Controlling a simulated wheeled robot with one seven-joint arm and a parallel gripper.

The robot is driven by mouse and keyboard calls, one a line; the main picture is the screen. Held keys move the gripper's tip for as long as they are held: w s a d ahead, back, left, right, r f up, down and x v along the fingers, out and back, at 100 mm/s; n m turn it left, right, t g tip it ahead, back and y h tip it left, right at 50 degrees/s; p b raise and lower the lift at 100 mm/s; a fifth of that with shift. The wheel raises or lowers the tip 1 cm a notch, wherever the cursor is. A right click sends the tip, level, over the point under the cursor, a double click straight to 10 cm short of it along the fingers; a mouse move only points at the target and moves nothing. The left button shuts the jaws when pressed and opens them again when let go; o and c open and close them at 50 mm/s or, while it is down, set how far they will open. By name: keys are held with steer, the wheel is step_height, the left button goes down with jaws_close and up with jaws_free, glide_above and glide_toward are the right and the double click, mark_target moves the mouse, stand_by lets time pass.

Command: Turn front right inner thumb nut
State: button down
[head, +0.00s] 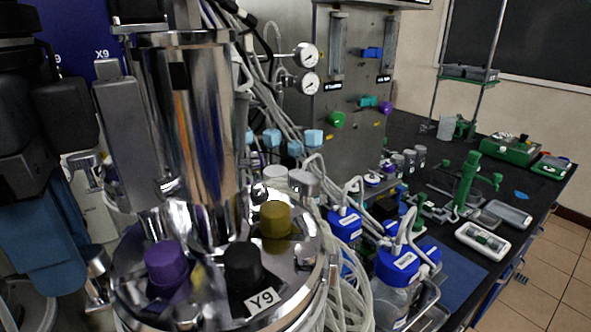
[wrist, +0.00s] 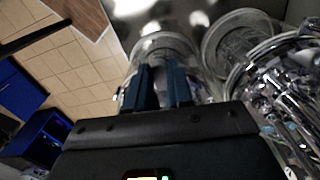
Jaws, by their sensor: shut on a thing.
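My gripper (wrist: 160,75) shows in the wrist view with two dark blue fingers. They are close together over the shiny rim of a round vessel (wrist: 165,44), shut on a small part between them. That part looks like a thumb nut, but it is mostly hidden by the fingers. In the head view a steel bioreactor (head: 190,120) stands at the centre left, its round lid (head: 205,305) carrying purple (head: 166,265), black (head: 243,265) and olive (head: 274,220) caps. Chrome thumb nuts sit around its rim, one at the left edge (head: 97,264).
Blue-capped bottles (head: 397,270) and looping clear tubes (head: 345,285) crowd the right of the bioreactor. A black bench (head: 420,140) with green tools runs behind them. In the wrist view a second round glass rim (wrist: 238,40) and metal fittings (wrist: 280,85) lie to the right; tiled floor (wrist: 85,70) lies left.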

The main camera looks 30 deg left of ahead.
steer(key=n+b, duration=0.2)
steer(key=n, duration=0.2)
steer(key=shift+f, duration=0.1)
steer(key=n, duration=0.2)
steer(key=n+b, duration=0.1)
steer(key=n, duration=0.1)
steer(key=shift+d+n, duration=0.2)
steer(key=shift+n, duration=0.1)
steer(key=n+b, duration=0.1)
steer(key=n, duration=0.3)
steer(key=shift+d+n, duration=0.1)
steer(key=shift+n, duration=0.2)
steer(key=shift+d+n, duration=0.1)
steer(key=shift+n, duration=1.8)
steer(key=c, duration=1)
jaws_free()
steer(key=shift+r+b, duration=0.6)
steer(key=shift+r, duration=3.4)
